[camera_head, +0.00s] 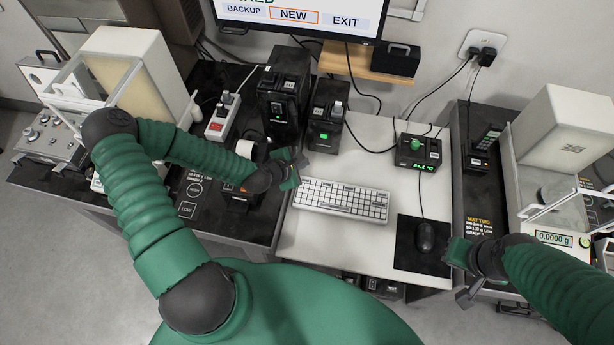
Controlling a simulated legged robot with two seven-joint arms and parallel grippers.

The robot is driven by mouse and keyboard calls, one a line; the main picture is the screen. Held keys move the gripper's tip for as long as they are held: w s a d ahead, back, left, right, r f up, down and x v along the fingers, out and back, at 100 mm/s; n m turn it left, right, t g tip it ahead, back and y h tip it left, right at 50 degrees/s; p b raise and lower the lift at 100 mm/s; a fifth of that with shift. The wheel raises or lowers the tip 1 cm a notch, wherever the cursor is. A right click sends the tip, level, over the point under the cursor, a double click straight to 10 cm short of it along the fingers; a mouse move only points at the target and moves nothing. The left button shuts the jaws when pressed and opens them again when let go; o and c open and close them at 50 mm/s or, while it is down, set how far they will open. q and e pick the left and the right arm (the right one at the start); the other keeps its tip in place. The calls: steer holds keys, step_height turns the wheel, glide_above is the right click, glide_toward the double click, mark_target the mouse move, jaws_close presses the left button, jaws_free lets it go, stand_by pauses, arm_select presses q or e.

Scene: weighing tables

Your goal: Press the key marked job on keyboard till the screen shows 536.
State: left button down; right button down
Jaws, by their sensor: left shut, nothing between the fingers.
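The white keyboard (340,200) lies on the white middle table. Its key labels are too small to read, so I cannot pick out the job key. My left gripper (295,172) is shut and empty at the keyboard's upper left corner. I cannot tell whether it touches the keyboard. The screen (296,32) at the top is partly cut off by the picture's edge. It shows BACKUP, NEW in an orange outline, and EXIT; no 536 is visible. My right gripper (458,272) is at the right, below the mouse, and its finger opening is unclear.
A mouse (425,237) lies on a black pad (408,258) right of the keyboard. Two black devices (284,95) (325,115) stand behind it. A black box with a green readout (416,152) stands back right. Balances (552,238) (125,65) stand on both side tables.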

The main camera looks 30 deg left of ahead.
arm_select(q)
steer(key=b, duration=0.7)
glide_above(303, 178)
steer(key=s, duration=0.2)
steer(key=f, duration=0.5)
steer(key=d+f, duration=0.1)
steer(key=f, duration=0.2)
steer(key=shift+w+f, duration=0.1)
steer(key=shift+w, duration=0.1)
steer(key=shift+w+a+f+b, duration=0.1)
steer(key=shift+f+b, duration=0.45)
steer(key=shift+f, duration=0.05)
steer(key=shift+r, duration=0.1)
steer(key=shift+f, duration=0.4)
